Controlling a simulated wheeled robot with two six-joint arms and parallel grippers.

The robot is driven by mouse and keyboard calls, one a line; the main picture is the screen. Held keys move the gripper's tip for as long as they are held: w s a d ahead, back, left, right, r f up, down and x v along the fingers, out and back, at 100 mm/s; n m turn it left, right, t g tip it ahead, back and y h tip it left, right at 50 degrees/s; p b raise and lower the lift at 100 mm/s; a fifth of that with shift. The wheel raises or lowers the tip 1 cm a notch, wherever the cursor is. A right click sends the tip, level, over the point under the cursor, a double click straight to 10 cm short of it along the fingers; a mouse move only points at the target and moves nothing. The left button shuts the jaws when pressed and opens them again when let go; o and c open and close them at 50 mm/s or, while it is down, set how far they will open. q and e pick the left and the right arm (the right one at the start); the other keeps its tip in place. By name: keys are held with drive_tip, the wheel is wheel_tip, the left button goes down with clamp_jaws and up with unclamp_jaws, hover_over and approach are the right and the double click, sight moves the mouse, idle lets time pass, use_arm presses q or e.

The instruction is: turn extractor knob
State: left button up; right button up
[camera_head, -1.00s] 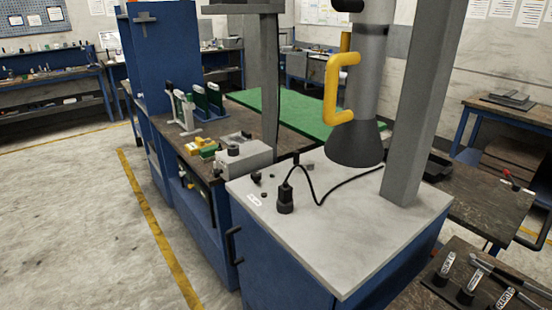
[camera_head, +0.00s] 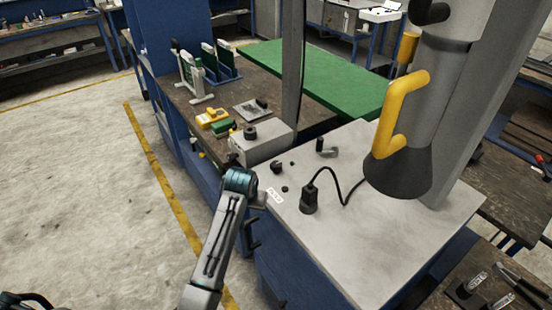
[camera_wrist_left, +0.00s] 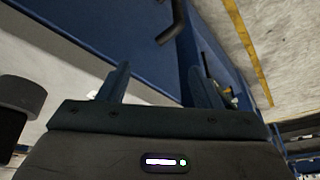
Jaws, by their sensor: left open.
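A black knob (camera_head: 277,167) stands on the pale bench top (camera_head: 420,240) near its front left corner, with a smaller dark button (camera_head: 284,189) beside it and a white label in front. The grey extractor hood (camera_head: 400,170) with a yellow handle (camera_head: 402,110) hangs over the bench. My left gripper (camera_head: 258,198) is at the bench's front left edge, just left of the label and apart from the knob. In the left wrist view, its fingers (camera_wrist_left: 160,78) are spread and empty, against the blue cabinet side. My right gripper is out of view.
A grey post rises beside the hood. A black cabinet handle (camera_wrist_left: 172,25) and a black cylindrical part (camera_wrist_left: 20,95) show in the left wrist view.

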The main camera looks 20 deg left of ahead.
use_arm(q)
approach(276, 164)
drive_tip(key=s+r, duration=0.1)
drive_tip(key=p+x, duration=0.1)
drive_tip(key=x, duration=0.1)
drive_tip(key=p+x, duration=0.1)
drive_tip(key=x, duration=0.2)
drive_tip(key=p+x, duration=0.1)
drive_tip(key=x, duration=0.2)
drive_tip(key=shift+w+f+p, duration=0.1)
drive_tip(key=shift+w+p, duration=0.2)
drive_tip(key=shift+w, duration=0.05)
drive_tip(key=shift+w+f, duration=0.2)
drive_tip(key=shift+f, duration=0.5)
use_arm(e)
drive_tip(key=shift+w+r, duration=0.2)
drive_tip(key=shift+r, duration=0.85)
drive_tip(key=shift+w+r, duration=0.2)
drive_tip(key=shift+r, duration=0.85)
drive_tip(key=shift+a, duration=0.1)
use_arm(q)
drive_tip(key=c, duration=1)
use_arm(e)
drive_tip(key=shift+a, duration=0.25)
